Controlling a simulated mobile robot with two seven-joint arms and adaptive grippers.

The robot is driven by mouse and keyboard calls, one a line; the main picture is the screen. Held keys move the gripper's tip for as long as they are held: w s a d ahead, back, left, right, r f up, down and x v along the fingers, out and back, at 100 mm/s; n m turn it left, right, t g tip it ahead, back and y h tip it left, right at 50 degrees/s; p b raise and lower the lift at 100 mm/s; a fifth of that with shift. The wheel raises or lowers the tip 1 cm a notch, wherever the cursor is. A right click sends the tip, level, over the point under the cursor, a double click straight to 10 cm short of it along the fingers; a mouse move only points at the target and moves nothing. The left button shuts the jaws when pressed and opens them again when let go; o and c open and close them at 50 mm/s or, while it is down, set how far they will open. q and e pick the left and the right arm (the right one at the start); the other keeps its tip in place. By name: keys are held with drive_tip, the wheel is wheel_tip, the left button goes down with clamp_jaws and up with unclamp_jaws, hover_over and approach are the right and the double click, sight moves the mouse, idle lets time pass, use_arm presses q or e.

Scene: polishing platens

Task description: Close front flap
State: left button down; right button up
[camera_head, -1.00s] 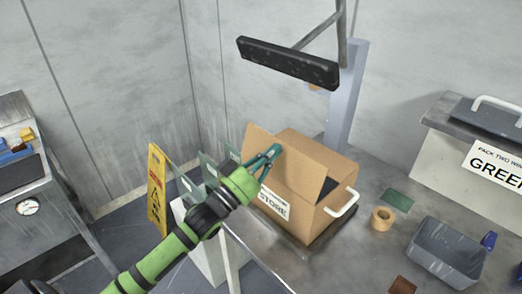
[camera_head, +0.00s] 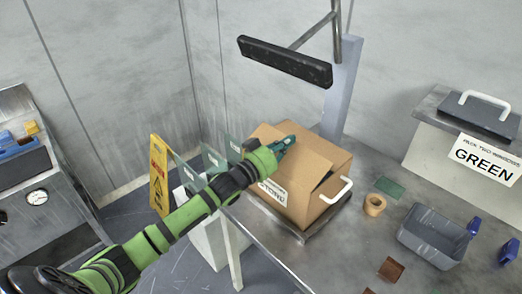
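An open-topped brown cardboard box (camera_head: 316,204) with a white label and a white side handle sits on the grey bench in the head view. Its near-left flap (camera_head: 308,158) is now tilted down low over the top, and little of the dark inside shows. My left gripper (camera_head: 288,144) is at this flap, over the upper left part of the box, and seems to touch it. Its fingers look close together, but their gap is not clear. The gripper and forearm hide part of the flap and label. My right gripper is out of view.
A black bar (camera_head: 285,61) on a post hangs above and behind the box. On the bench (camera_head: 330,258) to the right are a tape roll (camera_head: 374,205), a green pad (camera_head: 390,187) and a grey bin (camera_head: 433,237). A yellow sign (camera_head: 158,177) stands left.

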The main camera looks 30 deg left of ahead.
use_arm(q)
drive_tip(key=shift+w+f+p, duration=0.3)
drive_tip(key=shift+f, duration=0.05)
drive_tip(key=shift+w+d+f+p, duration=0.1)
drive_tip(key=shift+w+f+p, duration=0.1)
drive_tip(key=shift+p, duration=0.15)
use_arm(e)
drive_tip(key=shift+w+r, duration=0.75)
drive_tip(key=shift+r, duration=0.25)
use_arm(q)
drive_tip(key=shift+w+f+g+p, duration=0.1)
drive_tip(key=shift+f+g+p, duration=0.3)
drive_tip(key=shift+g, duration=0.3)
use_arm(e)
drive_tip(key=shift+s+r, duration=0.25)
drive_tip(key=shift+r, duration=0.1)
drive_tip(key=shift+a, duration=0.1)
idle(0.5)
